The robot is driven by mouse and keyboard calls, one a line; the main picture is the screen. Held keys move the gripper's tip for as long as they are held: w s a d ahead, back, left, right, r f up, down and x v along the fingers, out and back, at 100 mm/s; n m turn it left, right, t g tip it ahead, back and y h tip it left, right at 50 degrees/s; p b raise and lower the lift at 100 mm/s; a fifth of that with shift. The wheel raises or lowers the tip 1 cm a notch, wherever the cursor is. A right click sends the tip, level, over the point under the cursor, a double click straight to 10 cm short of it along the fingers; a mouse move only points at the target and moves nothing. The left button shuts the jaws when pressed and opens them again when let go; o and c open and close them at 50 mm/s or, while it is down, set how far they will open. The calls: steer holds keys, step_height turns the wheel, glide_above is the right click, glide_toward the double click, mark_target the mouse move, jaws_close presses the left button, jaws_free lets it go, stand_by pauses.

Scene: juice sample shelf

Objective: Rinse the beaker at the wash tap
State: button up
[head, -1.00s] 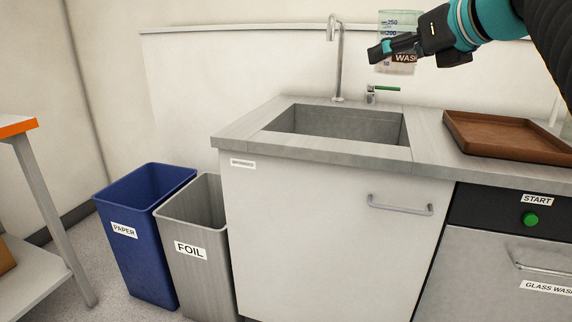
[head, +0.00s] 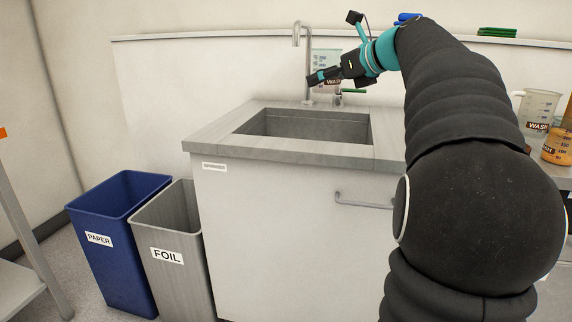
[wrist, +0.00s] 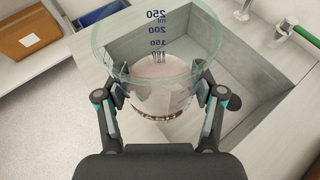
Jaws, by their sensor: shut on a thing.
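The clear beaker (head: 327,60) with blue volume marks and a WASH label is held in my gripper (head: 316,79). In the wrist view the fingers (wrist: 160,108) are shut on both sides of the beaker (wrist: 157,45). A pale pinkish tint shows in its lower part. The beaker appears roughly upright over the back of the sink (head: 262,124); in the wrist view the sink basin (wrist: 222,50) lies beyond it. The tall metal wash tap (head: 297,42) stands just left of the beaker in the head view. A tap with a green lever (head: 353,91) is just below my gripper.
A blue PAPER bin (head: 110,225) and a grey FOIL bin (head: 167,235) stand left of the sink cabinet (head: 270,235). Another WASH beaker (head: 540,105) and an orange-filled beaker (head: 558,145) stand at the right. My arm hides much of the right counter.

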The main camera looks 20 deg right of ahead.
steer(key=w+d+f, duration=0.9)
steer(key=d+f, duration=0.2)
steer(key=d, duration=0.2)
steer(key=shift+w+d, duration=0.15)
steer(key=a+n+h+b, duration=0.1)
steer(key=n, duration=0.1)
steer(key=a+f+n+h+b, duration=0.1)
steer(key=h, duration=0.1)
steer(key=a+n+h+b, duration=0.1)
steer(key=n, duration=0.1)
steer(key=shift+s+a+f+n+t, duration=0.2)
steer(key=shift+s+f+n+t, duration=0.1)
steer(key=shift+s+t, duration=0.1)
stand_by(0.4)
steer(key=shift+f+n+h+b, duration=0.25)
steer(key=shift+n+h+b, duration=0.45)
steer(key=shift+b, duration=1.55)
steer(key=shift+d+r+n+t+h+b, duration=0.1)
steer(key=shift+r+n+t+h+b, duration=0.4)
steer(key=shift+b, duration=0.55)
